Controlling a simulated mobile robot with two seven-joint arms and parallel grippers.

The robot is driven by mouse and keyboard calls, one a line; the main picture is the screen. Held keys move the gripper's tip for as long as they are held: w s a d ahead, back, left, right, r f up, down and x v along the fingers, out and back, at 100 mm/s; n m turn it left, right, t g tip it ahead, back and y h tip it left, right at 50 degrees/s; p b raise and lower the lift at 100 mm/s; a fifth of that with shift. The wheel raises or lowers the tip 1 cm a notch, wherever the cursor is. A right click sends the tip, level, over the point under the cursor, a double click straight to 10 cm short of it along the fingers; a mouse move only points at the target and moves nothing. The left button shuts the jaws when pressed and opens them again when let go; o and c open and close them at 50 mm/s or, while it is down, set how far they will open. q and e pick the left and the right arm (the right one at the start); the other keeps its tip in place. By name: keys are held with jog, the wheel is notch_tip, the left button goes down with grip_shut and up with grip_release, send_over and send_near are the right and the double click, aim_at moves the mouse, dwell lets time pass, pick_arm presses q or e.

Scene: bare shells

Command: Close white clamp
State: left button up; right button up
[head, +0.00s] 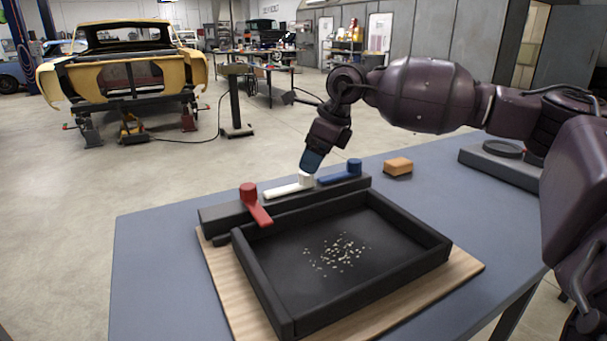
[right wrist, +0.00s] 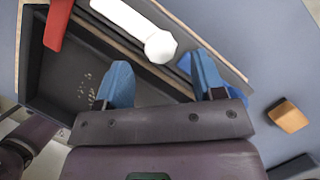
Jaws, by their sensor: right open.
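The white clamp (head: 290,188) sits in the middle of a dark bar behind a black tray. Its lever lies along the bar, pointing left from its round knob. My right gripper (head: 311,160) is open, just above the knob. In the right wrist view, the white clamp (right wrist: 133,22) has its knob just ahead of the gap between the blue fingertips (right wrist: 160,62). Contact cannot be told. My left gripper is not in view.
A red clamp (head: 257,208) has its lever turned over the tray (head: 263,290). A blue clamp (head: 340,174) lies along the bar, right of white. Small pale bits lie in the tray. An orange-brown block (head: 398,166) stands right on the blue-grey table (head: 150,260).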

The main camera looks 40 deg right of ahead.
jog(key=shift+b+x, duration=0.35)
jog(key=shift+x, duration=1.45)
grip_shut()
